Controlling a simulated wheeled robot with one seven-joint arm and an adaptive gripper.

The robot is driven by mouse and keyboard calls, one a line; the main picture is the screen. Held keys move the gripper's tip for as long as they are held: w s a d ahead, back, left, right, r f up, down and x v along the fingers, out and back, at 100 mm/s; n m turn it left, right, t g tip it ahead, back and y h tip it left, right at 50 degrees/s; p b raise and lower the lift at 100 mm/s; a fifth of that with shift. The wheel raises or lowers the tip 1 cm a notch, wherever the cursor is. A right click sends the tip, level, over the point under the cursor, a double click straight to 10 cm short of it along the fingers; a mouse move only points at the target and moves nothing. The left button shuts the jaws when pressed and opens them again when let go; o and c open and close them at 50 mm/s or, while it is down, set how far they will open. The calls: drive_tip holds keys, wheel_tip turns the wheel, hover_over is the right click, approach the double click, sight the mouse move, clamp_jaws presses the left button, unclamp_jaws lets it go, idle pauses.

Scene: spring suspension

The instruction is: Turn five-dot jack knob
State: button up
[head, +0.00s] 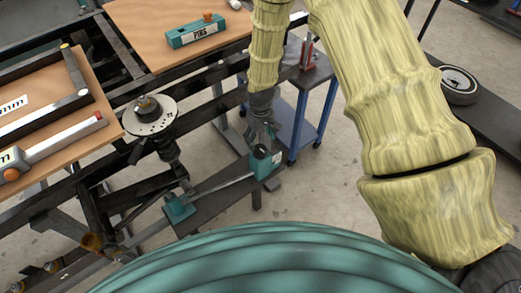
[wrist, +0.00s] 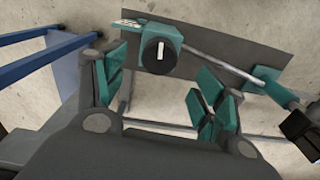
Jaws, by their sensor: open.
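The jack knob (wrist: 159,57) is round and black with a white bar, on top of a teal jack housing (wrist: 181,38). A small pale label (wrist: 131,23) sits beside it; its dots are too small to count. In the head view my gripper (head: 262,132) hangs just above the knob; I see no contact.
A rod (head: 222,182) runs from the housing to another teal block (head: 179,207). A round metal plate (head: 152,116) tops the strut at left. A blue-legged cart (head: 297,110) stands behind my gripper. A teal PINS box (head: 195,31) sits on the back bench.

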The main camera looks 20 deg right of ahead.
sight(260, 149)
drive_tip(key=shift+f+p, duration=0.9)
drive_tip(key=shift+f, duration=3.3)
drive_tip(key=c, duration=1)
